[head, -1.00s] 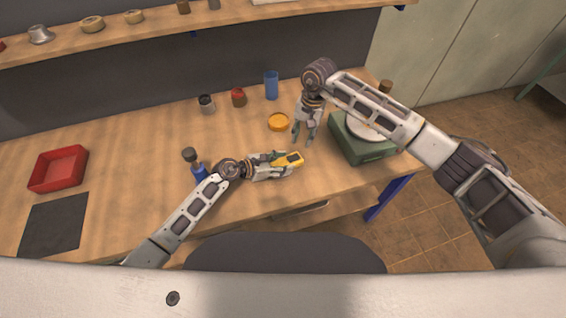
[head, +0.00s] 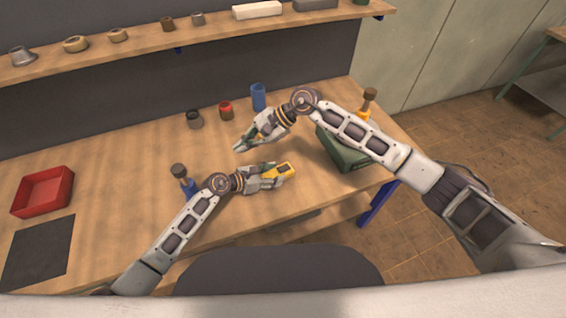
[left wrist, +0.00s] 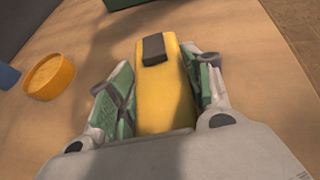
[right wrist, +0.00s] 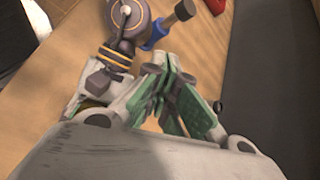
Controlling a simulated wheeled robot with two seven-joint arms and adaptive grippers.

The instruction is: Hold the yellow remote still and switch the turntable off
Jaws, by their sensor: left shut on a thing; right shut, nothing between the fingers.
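The yellow remote (head: 277,171) is held above the bench by my left gripper (head: 284,176). In the left wrist view the remote (left wrist: 165,95) lies between both fingers, its dark button (left wrist: 153,48) facing up near the far end. My right gripper (head: 240,144) is just behind the remote, apart from it, with its fingers pointing left. The right wrist view shows its fingers (right wrist: 155,72) shut and empty.
A red tray (head: 44,190) and a dark mat (head: 38,250) lie at the left. A blue cylinder (head: 258,97), a red-topped pot (head: 226,110) and a grey cup (head: 194,119) stand at the back. An orange dish (left wrist: 48,76) shows in the left wrist view.

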